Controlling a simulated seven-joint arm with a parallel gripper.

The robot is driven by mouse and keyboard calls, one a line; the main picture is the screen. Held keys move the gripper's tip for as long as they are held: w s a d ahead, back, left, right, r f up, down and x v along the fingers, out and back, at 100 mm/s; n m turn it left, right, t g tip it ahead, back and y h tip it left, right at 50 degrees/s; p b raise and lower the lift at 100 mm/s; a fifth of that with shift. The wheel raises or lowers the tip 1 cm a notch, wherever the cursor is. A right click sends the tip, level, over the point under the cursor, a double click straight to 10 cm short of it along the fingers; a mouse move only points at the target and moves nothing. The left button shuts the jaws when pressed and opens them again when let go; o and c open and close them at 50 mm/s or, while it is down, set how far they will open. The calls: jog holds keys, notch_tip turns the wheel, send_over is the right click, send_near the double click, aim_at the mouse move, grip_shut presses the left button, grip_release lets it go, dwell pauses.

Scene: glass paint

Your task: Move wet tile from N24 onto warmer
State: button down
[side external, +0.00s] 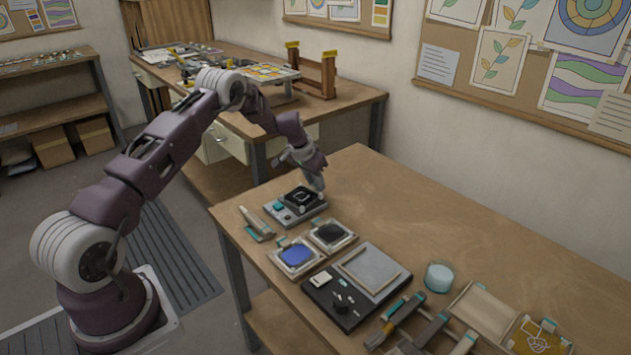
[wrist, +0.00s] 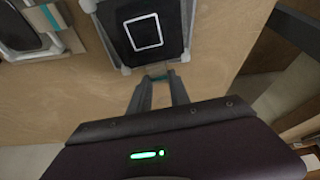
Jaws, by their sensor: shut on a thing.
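A dark tile with a white square outline (side external: 302,197) is at the left end of the table, at a small grey unit with a teal part (side external: 280,208). I cannot tell whether it rests there or hangs just above. No label N24 is readable, and I cannot tell for sure which unit is the warmer. My gripper (side external: 318,188) is at the tile's far right edge. In the wrist view, the dark tile (wrist: 138,50) sits in a grey surround, and my gripper (wrist: 158,78) is shut on the small tab at its near edge.
A blue-faced tray (side external: 296,256) and a dark-faced tray (side external: 331,235) lie close by. A black unit with a grey plate (side external: 368,270), a glass jar (side external: 439,277) and several tools stand further right. The table's back part (side external: 400,200) is clear.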

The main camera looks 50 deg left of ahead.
jog(key=c, duration=1.1)
grip_release()
jog(key=shift+c, duration=0.2)
